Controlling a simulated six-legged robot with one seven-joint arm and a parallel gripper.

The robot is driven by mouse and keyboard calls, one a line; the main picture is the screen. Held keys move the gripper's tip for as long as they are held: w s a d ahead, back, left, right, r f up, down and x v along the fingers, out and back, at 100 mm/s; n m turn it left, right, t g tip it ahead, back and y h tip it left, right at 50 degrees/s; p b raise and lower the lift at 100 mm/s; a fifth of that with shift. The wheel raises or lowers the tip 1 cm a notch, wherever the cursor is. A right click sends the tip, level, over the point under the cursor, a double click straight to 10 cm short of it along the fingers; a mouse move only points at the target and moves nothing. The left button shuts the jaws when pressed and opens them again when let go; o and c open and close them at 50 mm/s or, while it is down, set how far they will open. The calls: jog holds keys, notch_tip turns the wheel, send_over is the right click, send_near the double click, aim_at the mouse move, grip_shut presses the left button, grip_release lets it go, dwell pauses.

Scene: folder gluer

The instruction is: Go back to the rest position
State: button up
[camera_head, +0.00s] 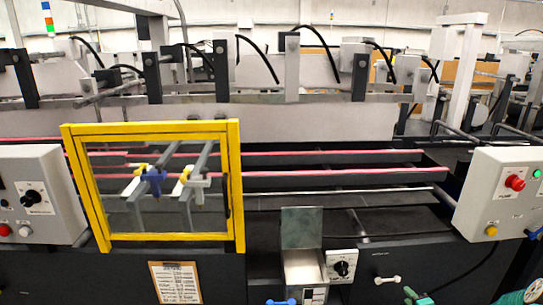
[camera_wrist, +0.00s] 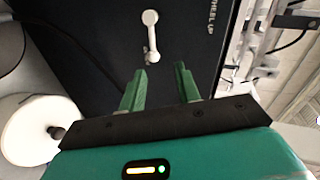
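My gripper (camera_wrist: 162,72) shows in the wrist view with two green fingers spread apart and nothing between them. Beyond the fingertips is a white handle (camera_wrist: 150,36) on a dark panel marked "WHEEL UP". The fingers look apart from the handle, though the exact gap is hard to judge. In the head view the white handle (camera_head: 387,280) is on the dark front panel at the lower right. Green finger tips of my gripper (camera_head: 418,298) show at the bottom edge, just right of and below that handle; the rest of it is cut off by the frame.
A yellow-framed clear guard (camera_head: 236,185) stands at left. Grey control boxes (camera_head: 62,190) (camera_head: 490,190) flank the machine. A small metal box (camera_head: 304,268) with a raised lid and a dial box (camera_head: 342,265) are left of the handle. A blue knob (camera_head: 280,302) is at the bottom edge.

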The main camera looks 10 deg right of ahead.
jog(key=w+a+r+n+g+h, duration=0.15)
jog(key=a+r+n+g, duration=0.4)
jog(key=r, duration=0.75)
jog(key=s+a+r+n+h, duration=0.1)
jog(key=s+a+r+n, duration=0.3)
jog(key=a+r, duration=0.8)
jog(key=s+a+r+n+g+y, duration=0.1)
jog(key=s+a+r+n, duration=0.2)
jog(key=s+a, duration=0.6)
jog(key=s+a+r+n+g+y, duration=0.2)
jog(key=s+a+r+n, duration=0.2)
jog(key=s+a, duration=0.5)
jog(key=s+r, duration=0.1)
jog(key=s, duration=0.4)
jog(key=shift+a, duration=0.2)
jog(key=shift+y, duration=0.25)
